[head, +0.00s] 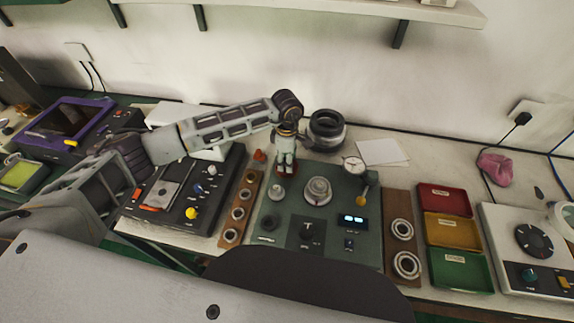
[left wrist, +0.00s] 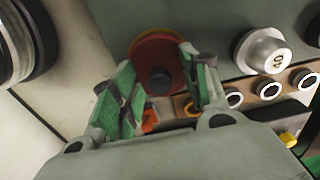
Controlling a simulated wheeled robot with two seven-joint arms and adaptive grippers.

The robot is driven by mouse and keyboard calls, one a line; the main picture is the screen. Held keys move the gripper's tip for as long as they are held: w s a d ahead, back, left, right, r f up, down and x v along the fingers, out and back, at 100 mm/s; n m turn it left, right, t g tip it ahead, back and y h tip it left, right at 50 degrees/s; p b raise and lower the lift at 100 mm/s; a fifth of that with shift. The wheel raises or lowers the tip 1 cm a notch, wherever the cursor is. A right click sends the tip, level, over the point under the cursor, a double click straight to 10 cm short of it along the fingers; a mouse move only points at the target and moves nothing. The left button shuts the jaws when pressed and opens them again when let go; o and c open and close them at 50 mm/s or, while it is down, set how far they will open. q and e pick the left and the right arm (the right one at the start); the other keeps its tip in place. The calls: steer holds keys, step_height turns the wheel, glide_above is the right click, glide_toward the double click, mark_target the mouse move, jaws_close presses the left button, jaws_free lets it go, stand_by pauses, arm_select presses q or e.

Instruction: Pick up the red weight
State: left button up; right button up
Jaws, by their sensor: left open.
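The red weight (left wrist: 148,55) is a round red disc with a dark knob on top, seen in the left wrist view between my fingers. In the head view only a little of its red (head: 281,171) shows below my left gripper (head: 287,165), at the back left of the green panel (head: 345,225). My left gripper, with green finger pads, also shows in the left wrist view (left wrist: 163,88). It is open and points down over the weight, one finger on each side. I cannot tell whether the fingers touch it. My right gripper is not in view.
A silver weight marked 40 (left wrist: 262,52) stands near the red one. A wooden strip of rings (head: 239,212) and a small orange object (head: 259,155) are to the left. A dark ring-shaped device (head: 327,128) stands close behind. Coloured trays (head: 457,231) are at right.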

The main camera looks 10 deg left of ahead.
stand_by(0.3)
arm_select(q)
jaws_close()
stand_by(0.3)
